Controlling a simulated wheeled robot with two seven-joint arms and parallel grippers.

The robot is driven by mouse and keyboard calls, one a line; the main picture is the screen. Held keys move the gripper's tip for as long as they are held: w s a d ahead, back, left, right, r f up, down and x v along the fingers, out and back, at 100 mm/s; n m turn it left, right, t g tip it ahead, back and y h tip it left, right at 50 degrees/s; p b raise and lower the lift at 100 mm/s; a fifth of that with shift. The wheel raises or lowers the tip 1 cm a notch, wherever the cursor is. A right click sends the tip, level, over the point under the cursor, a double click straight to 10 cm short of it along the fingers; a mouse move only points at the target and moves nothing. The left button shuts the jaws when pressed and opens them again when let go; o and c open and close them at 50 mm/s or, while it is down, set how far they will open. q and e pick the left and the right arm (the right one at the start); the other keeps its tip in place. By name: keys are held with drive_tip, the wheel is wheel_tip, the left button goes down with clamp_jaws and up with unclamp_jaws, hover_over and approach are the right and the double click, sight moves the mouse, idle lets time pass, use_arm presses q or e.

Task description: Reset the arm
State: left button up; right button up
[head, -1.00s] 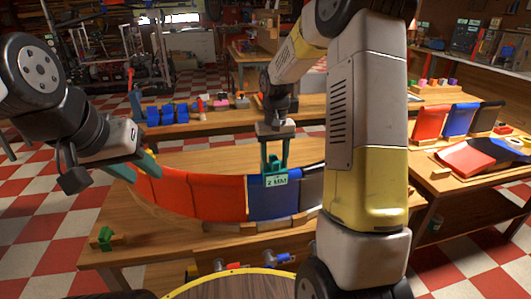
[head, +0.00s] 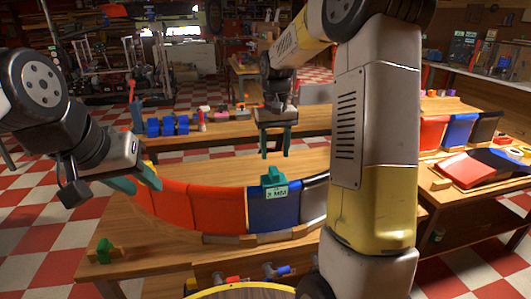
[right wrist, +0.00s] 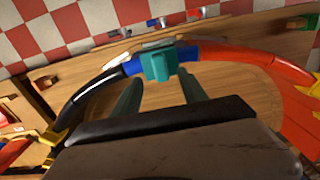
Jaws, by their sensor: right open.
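My right gripper (head: 277,152) is open and empty, hanging above the table behind the curved row of panels. Its two green fingers also show in the right wrist view (right wrist: 163,97), apart and with nothing between them. A teal block labelled "2 MM" (head: 274,184) sits on the top edge of the blue panel (head: 272,210); it also shows in the right wrist view (right wrist: 158,64), beyond the fingertips. My left gripper (head: 138,182) is at the left, near the left end of the red panels (head: 215,208); its green fingers show, but their gap is unclear.
A wooden table (head: 150,257) bears the curved panels and a small green piece (head: 104,250) at its front left. Behind stands a bench with blue bins (head: 167,126). A right-hand table holds more panels (head: 462,131). My right arm hides part of the row's right end.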

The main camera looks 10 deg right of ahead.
drive_tip(key=s+r+t, duration=0.3)
drive_tip(key=s+r, duration=0.5)
drive_tip(key=s, duration=0.3)
drive_tip(key=s+a+t+y, duration=0.2)
drive_tip(key=s+t, duration=0.1)
drive_tip(key=s, duration=1)
drive_tip(key=shift+r, duration=0.4)
